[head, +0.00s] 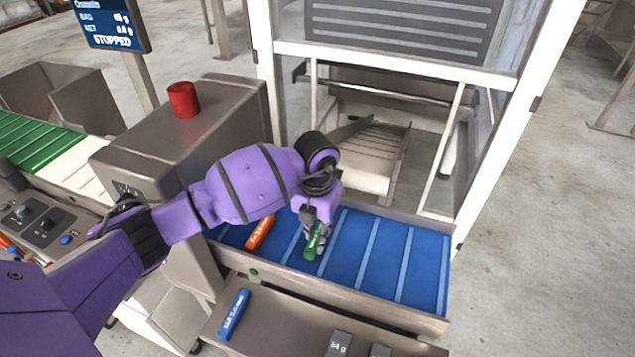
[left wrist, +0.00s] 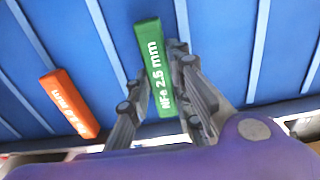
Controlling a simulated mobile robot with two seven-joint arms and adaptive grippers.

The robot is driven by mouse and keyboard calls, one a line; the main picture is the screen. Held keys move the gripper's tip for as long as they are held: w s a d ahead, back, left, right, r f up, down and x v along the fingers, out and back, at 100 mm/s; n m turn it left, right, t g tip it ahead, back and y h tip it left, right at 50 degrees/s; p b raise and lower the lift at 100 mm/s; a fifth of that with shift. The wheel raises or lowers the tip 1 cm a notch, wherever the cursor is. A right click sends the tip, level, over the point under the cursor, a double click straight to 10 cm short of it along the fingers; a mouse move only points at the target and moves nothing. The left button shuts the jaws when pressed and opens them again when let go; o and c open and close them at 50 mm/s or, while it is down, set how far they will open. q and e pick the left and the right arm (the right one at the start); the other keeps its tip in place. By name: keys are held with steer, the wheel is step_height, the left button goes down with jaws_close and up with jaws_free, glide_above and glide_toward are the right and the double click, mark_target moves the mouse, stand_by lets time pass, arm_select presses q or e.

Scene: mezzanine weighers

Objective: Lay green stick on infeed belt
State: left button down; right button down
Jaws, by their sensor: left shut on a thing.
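The green stick (head: 313,246) is between the fingers of my left gripper (head: 317,236). In the left wrist view the green stick (left wrist: 153,62) shows its white lettering, with a finger of the left gripper (left wrist: 162,78) on each side, shut on it. The stick is over the blue infeed belt (head: 377,256), at or just above its surface; I cannot tell whether it touches. The belt also fills the left wrist view (left wrist: 225,45). My right gripper is in neither view.
An orange stick (head: 261,231) lies on the belt left of the green one. A blue stick (head: 233,314) lies in the grey tray (head: 290,318) in front, with grey blocks (head: 339,344). The belt's right part is clear. A white-framed guard (head: 400,58) stands behind.

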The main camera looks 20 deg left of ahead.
arm_select(q)
steer(key=shift+f, duration=0.25)
steer(key=shift+f, duration=0.1)
steer(key=shift+f, duration=0.1)
steer(key=c, duration=1.6)
jaws_free()
steer(key=shift+o, duration=0.2)
